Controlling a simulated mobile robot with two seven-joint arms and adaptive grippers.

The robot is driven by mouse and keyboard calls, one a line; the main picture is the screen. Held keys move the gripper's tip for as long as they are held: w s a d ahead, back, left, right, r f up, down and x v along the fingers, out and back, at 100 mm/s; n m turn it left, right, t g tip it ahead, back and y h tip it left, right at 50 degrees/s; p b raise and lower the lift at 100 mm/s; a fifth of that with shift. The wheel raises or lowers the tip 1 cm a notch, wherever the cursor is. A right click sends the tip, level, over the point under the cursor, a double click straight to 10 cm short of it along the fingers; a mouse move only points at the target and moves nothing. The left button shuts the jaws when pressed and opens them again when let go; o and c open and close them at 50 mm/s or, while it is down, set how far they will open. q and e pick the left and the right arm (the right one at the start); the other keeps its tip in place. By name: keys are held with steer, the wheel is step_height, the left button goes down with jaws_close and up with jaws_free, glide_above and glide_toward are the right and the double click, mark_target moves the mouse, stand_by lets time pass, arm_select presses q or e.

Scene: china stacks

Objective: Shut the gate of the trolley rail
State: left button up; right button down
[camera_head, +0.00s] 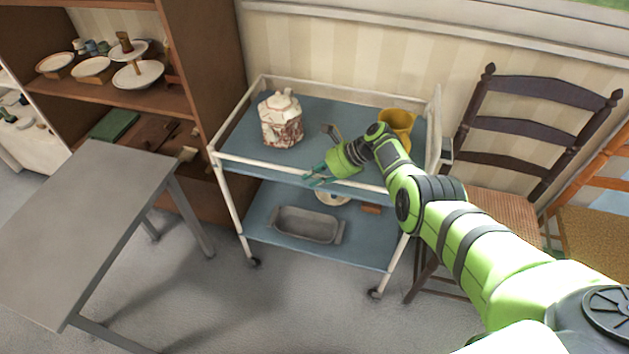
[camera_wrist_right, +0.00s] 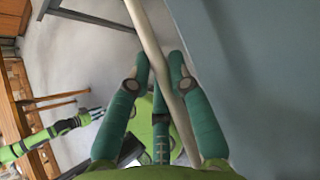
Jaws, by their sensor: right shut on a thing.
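The trolley (camera_head: 340,125) has a blue top shelf with a white rail around it. My right gripper (camera_head: 315,177) is at the trolley's front rail (camera_head: 265,163), near its middle. In the right wrist view, my right gripper (camera_wrist_right: 160,66) has a white bar (camera_wrist_right: 150,38) running between its fingers and is shut on it. I cannot tell for certain which part of the rail is the gate. In the right wrist view, my left gripper (camera_wrist_right: 97,114) shows small at the left, away from the trolley; its jaws are too small to read.
On the top shelf stand a patterned lidded jar (camera_head: 281,120) and a yellow jug (camera_head: 398,122). A grey tray (camera_head: 307,225) lies on the lower shelf. A grey table (camera_head: 75,220) is at left, a dark chair (camera_head: 510,125) at right, a brown shelf unit (camera_head: 210,60) behind.

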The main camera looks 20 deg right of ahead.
steer(key=shift+w, duration=0.1)
steer(key=c, duration=1.1)
jaws_free()
steer(key=shift+f, duration=0.1)
steer(key=v, duration=1.2)
